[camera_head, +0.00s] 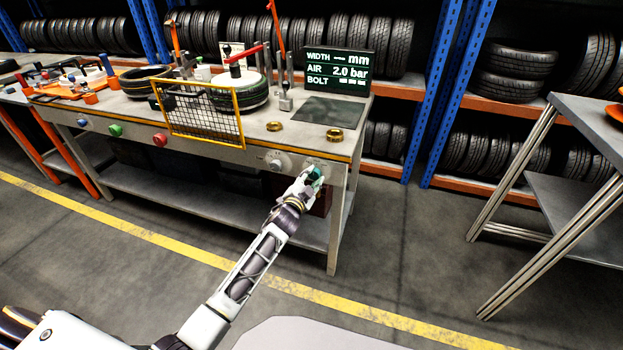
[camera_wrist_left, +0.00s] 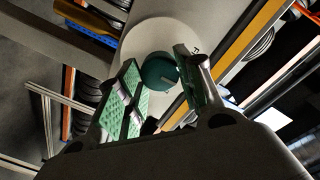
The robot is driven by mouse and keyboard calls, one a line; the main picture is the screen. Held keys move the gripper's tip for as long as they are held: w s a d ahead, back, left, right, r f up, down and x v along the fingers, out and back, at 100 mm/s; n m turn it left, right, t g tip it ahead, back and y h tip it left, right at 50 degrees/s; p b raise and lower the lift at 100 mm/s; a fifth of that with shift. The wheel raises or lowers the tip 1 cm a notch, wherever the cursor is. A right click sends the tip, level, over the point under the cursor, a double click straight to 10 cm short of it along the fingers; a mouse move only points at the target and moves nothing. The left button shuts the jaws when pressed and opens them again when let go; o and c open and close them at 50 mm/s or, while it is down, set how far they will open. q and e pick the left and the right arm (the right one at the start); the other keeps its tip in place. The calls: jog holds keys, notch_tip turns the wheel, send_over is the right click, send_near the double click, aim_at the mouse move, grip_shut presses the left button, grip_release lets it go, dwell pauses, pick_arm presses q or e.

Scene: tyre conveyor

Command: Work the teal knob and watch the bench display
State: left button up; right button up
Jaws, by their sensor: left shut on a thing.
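The teal knob (camera_head: 315,173) is on the bench's front panel near its right end. In the left wrist view the knob (camera_wrist_left: 158,70) is a round teal disc with a pale pointer line, on a white round plate. My left gripper (camera_head: 309,178) is at the knob, its fingers on either side of it and shut on it. The fingers also show in the left wrist view (camera_wrist_left: 160,88). The bench display (camera_head: 339,66) stands at the back right of the bench and reads WIDTH dashes mm, AIR 2.0 bar, BOLT dashes. My right gripper is in neither view.
The bench (camera_head: 230,155) carries a tyre (camera_head: 240,92) behind a yellow mesh guard (camera_head: 203,115), and two brass rings. A white dial (camera_head: 276,164), red button (camera_head: 160,139) and green button (camera_head: 115,130) sit on its front. A grey table (camera_head: 590,125) stands right, with open floor between.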

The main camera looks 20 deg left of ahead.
pick_arm(q)
jog(key=o, duration=1.1)
jog(key=shift+c, duration=0.2)
jog(key=s, duration=1.2)
jog(key=shift+a+r, duration=0.25)
jog(key=shift+a, duration=0.2)
